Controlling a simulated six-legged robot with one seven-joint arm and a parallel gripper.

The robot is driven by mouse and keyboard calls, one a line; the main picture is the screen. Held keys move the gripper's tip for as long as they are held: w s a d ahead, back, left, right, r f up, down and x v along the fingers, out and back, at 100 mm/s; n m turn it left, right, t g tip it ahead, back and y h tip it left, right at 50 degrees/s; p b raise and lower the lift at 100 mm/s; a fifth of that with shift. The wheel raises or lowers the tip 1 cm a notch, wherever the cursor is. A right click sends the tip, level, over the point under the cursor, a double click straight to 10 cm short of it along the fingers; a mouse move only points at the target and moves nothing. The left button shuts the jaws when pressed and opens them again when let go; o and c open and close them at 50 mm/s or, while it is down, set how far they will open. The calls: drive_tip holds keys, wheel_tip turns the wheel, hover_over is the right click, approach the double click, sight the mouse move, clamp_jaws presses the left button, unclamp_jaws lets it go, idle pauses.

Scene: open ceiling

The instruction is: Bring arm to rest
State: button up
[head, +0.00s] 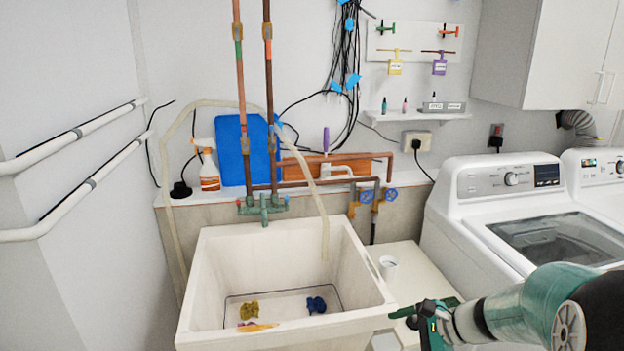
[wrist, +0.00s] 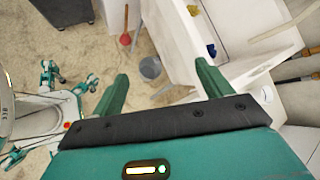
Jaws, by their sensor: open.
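My gripper (head: 418,316) is at the lower right of the head view, beside the right rim of the white sink (head: 215,285). My green and white arm reaches in from the lower right corner. In the wrist view my gripper (wrist: 162,72) has its two green fingers spread wide with nothing between them. The wrist camera looks down past the sink's side to the floor.
A white washing machine (head: 530,215) stands right of the sink. A low cream surface (head: 410,270) with a white cup (head: 388,267) lies between them. Yellow and blue cloth-like items lie in the sink. A grey bucket (wrist: 150,67) and a red plunger (wrist: 125,39) are on the floor.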

drive_tip(key=s+a+r+n+h, duration=0.2)
drive_tip(key=s+r+n+h, duration=0.2)
drive_tip(key=s+r+n, duration=0.2)
drive_tip(key=s+a+r+n+h, duration=0.1)
drive_tip(key=s+r+n+h, duration=0.3)
drive_tip(key=s+n, duration=0.6)
drive_tip(key=s+r, duration=0.2)
drive_tip(key=s, duration=0.1)
drive_tip(key=shift+a+r+n+t+h, duration=0.3)
drive_tip(key=shift+a+r, duration=0.1)
drive_tip(key=shift+s, duration=0.1)
